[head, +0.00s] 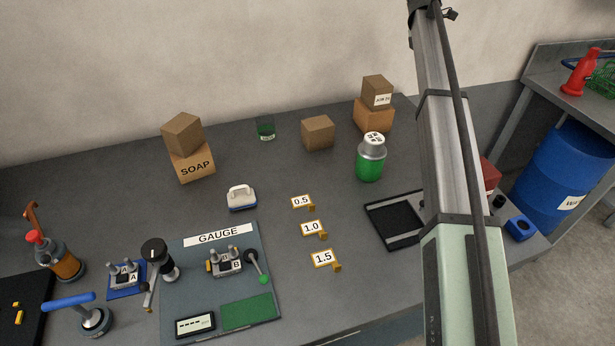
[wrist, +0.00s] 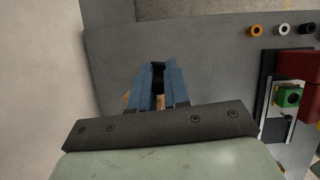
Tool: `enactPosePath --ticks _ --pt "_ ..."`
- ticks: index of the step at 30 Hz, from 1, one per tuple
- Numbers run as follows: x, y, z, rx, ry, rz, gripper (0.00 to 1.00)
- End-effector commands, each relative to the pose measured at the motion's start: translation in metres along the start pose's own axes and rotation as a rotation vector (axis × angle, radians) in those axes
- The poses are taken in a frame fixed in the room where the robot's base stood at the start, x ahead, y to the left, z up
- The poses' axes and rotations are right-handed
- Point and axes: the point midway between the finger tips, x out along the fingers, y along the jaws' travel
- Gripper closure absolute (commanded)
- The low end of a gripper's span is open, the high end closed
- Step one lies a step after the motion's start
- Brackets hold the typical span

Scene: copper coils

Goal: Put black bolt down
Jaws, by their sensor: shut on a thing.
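My gripper (wrist: 158,82) shows in the wrist view with its blue fingers closed on a small dark thing, which looks like the black bolt (wrist: 158,67). The bolt is mostly hidden between the fingers, so its shape and tilt cannot be told. A brownish thing shows partly behind the fingers; its distance from them is unclear. In the head view my arm crosses the right side, and the gripper and bolt cannot be seen there.
The grey worktop (head: 340,190) holds a gauge board (head: 190,270), number tags (head: 313,228), a green canister (head: 370,162), cardboard boxes (head: 318,133) and a black tray (head: 393,220). Wrist view: rings (wrist: 282,29), a red block (wrist: 300,68) and a green holed block (wrist: 288,96) lie right.

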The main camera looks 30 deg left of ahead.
Motion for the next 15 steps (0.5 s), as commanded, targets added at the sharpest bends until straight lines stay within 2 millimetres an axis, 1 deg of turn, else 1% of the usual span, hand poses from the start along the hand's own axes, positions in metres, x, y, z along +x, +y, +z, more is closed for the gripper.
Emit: enactPosePath --ticks 1,5,8,9,11,12,14,15 --pt "-0.004 -0.001 -0.013 -0.005 0.0 0.003 1.0" --pt "-0.017 0.0 -0.042 -0.017 0.0 0.008 1.0" --pt "-0.03 0.0 -0.07 -0.028 0.0 0.013 1.0" --pt "-0.036 -0.001 -0.084 -0.034 0.001 0.016 1.0" --pt "-0.045 -0.002 -0.106 -0.044 0.001 0.019 1.0" --pt "-0.052 -0.003 -0.122 -0.051 0.001 0.023 1.0" --pt "-0.062 -0.006 -0.147 -0.06 0.001 0.027 1.0" --pt "-0.068 -0.008 -0.163 -0.067 0.002 0.028 1.0"
